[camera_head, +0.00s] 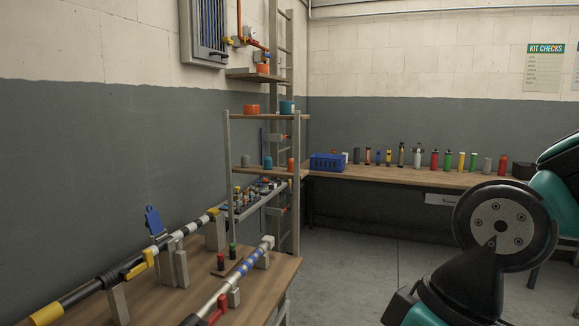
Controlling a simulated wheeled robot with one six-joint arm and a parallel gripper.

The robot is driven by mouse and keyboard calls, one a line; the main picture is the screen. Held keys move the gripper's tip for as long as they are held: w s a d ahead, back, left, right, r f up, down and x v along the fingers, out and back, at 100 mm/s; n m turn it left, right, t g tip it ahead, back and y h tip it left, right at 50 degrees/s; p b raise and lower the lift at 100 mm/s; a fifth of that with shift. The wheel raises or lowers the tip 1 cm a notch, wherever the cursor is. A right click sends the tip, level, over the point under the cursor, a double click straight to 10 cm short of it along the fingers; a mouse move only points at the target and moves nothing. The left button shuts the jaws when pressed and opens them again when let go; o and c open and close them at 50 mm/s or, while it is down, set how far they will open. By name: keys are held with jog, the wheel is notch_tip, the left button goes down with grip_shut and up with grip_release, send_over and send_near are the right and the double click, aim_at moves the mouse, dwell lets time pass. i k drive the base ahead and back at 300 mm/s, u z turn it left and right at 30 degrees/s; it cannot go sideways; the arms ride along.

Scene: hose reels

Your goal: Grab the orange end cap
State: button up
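Several orange cap-like pieces show on the shelf rack at the centre left. A wide orange cap (251,109) sits on the upper shelf beside a teal one (287,107). I cannot tell which of these is the end cap meant. My gripper is out of view; only dark and teal links of my arm show at the lower right, apart from the rack.
A wooden table (170,295) at the lower left holds long striped poles on grey stands. A bench (410,176) along the back wall carries a blue basket (327,162) and several bottles and cylinders. The floor (350,265) between rack and arm is clear.

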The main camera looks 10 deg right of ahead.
aim_at(291, 162)
jog(key=z, duration=0.85)
jog(key=i, duration=2.7)
jog(key=u, duration=0.95)
jog(key=i, duration=0.6)
jog(key=u, duration=0.25)
